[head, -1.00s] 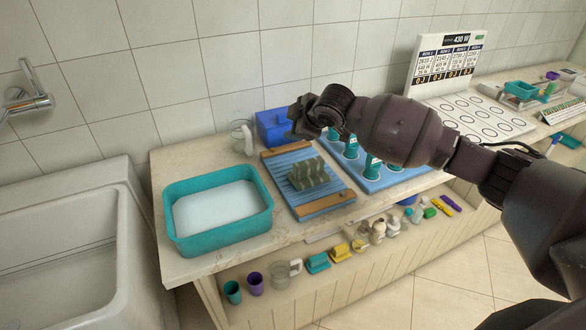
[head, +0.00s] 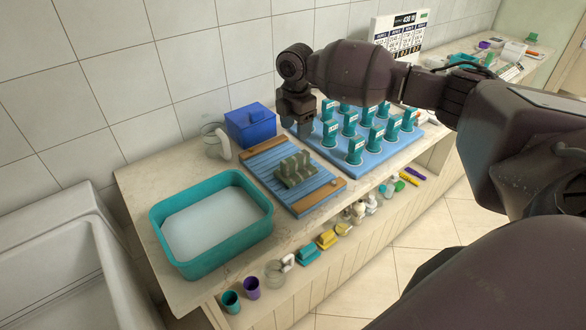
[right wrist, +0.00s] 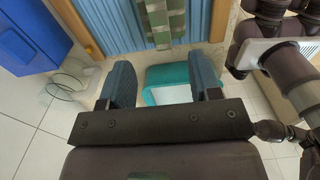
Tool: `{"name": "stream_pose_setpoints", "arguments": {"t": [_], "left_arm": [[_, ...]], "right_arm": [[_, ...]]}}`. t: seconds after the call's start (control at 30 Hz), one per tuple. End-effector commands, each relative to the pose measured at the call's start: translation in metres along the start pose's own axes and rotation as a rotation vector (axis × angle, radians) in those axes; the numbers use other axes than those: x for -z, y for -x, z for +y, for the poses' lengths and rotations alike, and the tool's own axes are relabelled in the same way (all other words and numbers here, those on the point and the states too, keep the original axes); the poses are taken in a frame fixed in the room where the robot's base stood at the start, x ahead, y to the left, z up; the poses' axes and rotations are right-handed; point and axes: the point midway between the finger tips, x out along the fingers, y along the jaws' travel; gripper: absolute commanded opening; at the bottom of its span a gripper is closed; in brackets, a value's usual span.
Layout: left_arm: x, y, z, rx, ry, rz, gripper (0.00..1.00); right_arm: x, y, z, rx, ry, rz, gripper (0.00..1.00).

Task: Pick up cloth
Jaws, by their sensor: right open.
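The cloth (head: 296,168) is folded, green with paler stripes, and lies on a blue ribbed washboard (head: 268,163) with wooden ends. It also shows in the right wrist view (right wrist: 163,18), just beyond my fingertips. My right gripper (head: 303,126) points down in the head view, behind and above the cloth, apart from it. In the right wrist view its two fingers (right wrist: 162,78) are spread with nothing between them. My left gripper is not in view.
A teal basin (head: 257,238) of pale liquid stands left of the washboard. A blue box (head: 250,126) and a glass jug (head: 214,140) stand behind it. A blue board with several teal upright pieces (head: 355,152) is to the right. Small items line the lower shelf.

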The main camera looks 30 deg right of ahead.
Motion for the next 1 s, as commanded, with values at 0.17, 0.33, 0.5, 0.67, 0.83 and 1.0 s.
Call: {"name": "stream_pose_setpoints", "arguments": {"t": [0.17,0.33,0.5,0.67,0.83,1.0], "left_arm": [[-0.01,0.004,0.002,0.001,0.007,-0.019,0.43],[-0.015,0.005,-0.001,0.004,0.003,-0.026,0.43],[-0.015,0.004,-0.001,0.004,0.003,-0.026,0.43],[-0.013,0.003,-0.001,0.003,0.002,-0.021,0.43],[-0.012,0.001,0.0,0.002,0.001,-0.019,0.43],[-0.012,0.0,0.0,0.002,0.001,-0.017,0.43]], "right_arm": [[0.001,-0.019,0.0,0.0,0.002,0.001,0.57],[0.001,-0.045,0.0,0.0,0.0,0.001,0.57],[0.001,-0.056,0.0,-0.003,0.0,0.001,0.57],[0.0,-0.068,-0.001,-0.001,0.0,0.0,0.57],[-0.001,-0.091,-0.002,-0.002,0.001,0.0,0.57],[-0.001,-0.106,-0.002,-0.003,0.001,0.0,0.57]]}}
